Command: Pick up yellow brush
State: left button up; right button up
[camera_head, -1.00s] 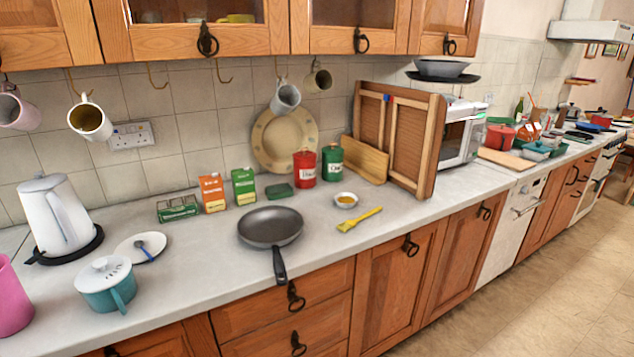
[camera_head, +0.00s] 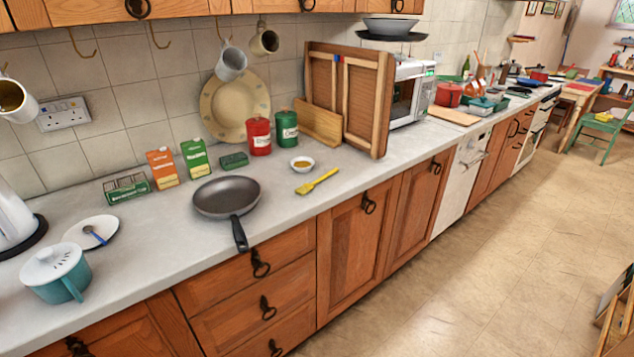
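The yellow brush (camera_head: 317,181) lies flat on the grey countertop (camera_head: 150,241), close to its front edge. It is right of the dark frying pan (camera_head: 227,196) and in front of a small white bowl (camera_head: 302,163) with yellow-brown contents. Nothing covers the brush. Neither of my grippers shows in the head view.
A wooden rack (camera_head: 350,98) stands behind the brush, left of the microwave (camera_head: 409,95). Red (camera_head: 259,136) and green (camera_head: 287,127) canisters stand behind the bowl. The floor (camera_head: 440,285) before the cabinets is mostly clear.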

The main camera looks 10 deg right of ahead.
aim_at(319, 180)
jog(key=u, duration=4.15)
jog(key=k, duration=2.85)
jog(key=z, duration=0.65)
